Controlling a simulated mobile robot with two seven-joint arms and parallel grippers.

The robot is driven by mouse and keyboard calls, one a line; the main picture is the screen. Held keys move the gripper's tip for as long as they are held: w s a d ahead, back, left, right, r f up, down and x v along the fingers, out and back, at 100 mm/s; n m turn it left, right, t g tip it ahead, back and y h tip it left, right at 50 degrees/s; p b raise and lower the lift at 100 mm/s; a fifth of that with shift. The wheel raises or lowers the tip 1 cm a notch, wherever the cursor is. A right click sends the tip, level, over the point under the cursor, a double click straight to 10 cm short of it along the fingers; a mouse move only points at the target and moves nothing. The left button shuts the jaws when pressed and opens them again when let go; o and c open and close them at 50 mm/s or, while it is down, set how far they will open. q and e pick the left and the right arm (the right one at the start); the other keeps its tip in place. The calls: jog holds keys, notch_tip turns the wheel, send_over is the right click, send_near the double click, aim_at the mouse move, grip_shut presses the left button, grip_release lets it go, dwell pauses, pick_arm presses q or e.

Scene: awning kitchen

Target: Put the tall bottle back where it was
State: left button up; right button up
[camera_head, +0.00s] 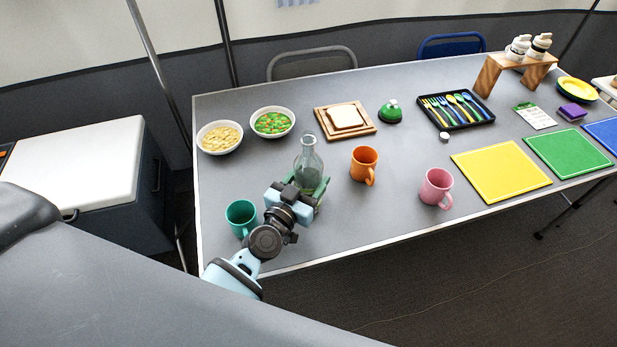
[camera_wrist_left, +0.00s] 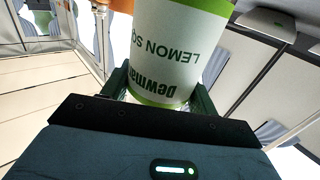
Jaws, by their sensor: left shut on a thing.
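The tall bottle (camera_head: 308,153) is clear glass with a narrow neck and stands upright near the left part of the table. Its white and green label, with the words "LEMON SQ", fills the middle of the left wrist view (camera_wrist_left: 178,50). My left gripper (camera_head: 308,188) is shut around the bottle's lower body, a finger on each side. The gripper hides the bottle's base, so I cannot tell whether it touches the table. My right gripper is not in view.
A teal mug (camera_head: 241,215) stands close left of my left gripper. An orange mug (camera_head: 364,163) is right of the bottle, and a pink mug (camera_head: 436,187) is farther right. Two bowls (camera_head: 220,138) (camera_head: 272,122) and a bread board (camera_head: 345,120) sit behind. The table (camera_head: 370,225) is bare in front of the orange mug.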

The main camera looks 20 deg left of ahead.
pick_arm(q)
jog(key=o, duration=1.1)
jog(key=shift+f, duration=0.1)
jog(key=shift+r, duration=0.3)
jog(key=shift+s+a+f, duration=0.1)
jog(key=shift+s+a, duration=0.3)
jog(key=shift+s, duration=1.6)
jog(key=shift+s+a+r, duration=0.1)
jog(key=shift+s+a, duration=0.3)
jog(key=shift+s, duration=1.55)
jog(key=shift+s+a+f, duration=0.1)
jog(key=shift+s+a, duration=0.3)
jog(key=shift+s, duration=1.6)
